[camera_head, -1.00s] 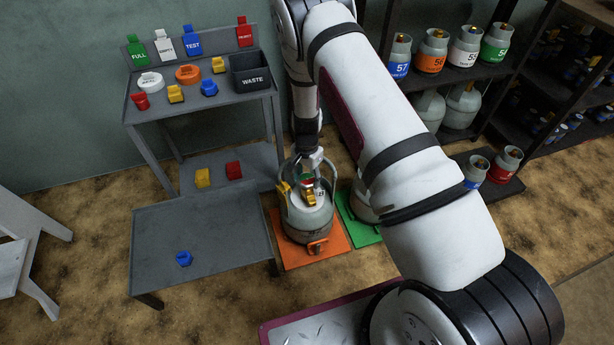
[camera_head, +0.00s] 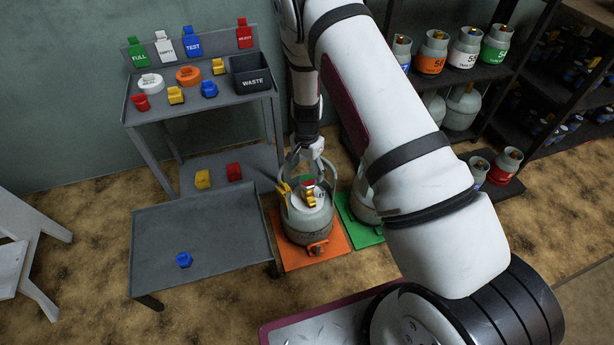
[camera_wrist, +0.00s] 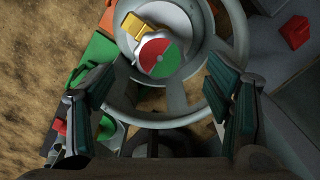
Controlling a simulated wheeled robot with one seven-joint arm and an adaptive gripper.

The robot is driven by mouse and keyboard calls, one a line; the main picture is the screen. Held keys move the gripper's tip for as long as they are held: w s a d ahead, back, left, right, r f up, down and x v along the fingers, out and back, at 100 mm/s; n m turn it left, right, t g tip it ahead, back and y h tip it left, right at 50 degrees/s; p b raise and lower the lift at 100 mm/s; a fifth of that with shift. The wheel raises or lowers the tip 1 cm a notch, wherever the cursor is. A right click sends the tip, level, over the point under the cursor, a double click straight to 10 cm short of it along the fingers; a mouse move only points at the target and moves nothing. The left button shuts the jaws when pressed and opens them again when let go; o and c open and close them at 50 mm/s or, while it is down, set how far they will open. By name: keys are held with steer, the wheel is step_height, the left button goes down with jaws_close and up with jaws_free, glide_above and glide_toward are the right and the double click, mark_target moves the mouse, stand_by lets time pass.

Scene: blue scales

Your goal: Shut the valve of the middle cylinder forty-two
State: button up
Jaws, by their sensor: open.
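A grey gas cylinder (camera_head: 302,222) stands upright on an orange mat (camera_head: 331,253), beside the lower grey table. Its number is too small to read. On top is a valve knob (camera_head: 307,181), half red and half green; the wrist view shows the knob (camera_wrist: 158,58) face-on, with a yellow part (camera_wrist: 133,25) beside it. A round collar ring (camera_wrist: 118,100) surrounds the valve. My gripper (camera_head: 311,156) is above the cylinder's top. In the wrist view my gripper (camera_wrist: 160,90) is open, its fingers wide apart on either side of the knob, with nothing between them in their grasp.
A second cylinder (camera_head: 363,203) stands on a green mat (camera_head: 361,233) just right, partly hidden by my arm. A shelf (camera_head: 485,73) with several cylinders stands behind right.

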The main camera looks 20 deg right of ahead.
mark_target(307, 181)
step_height(307, 181, up, 8)
steer(key=shift+f, duration=0.25)
stand_by(0.4)
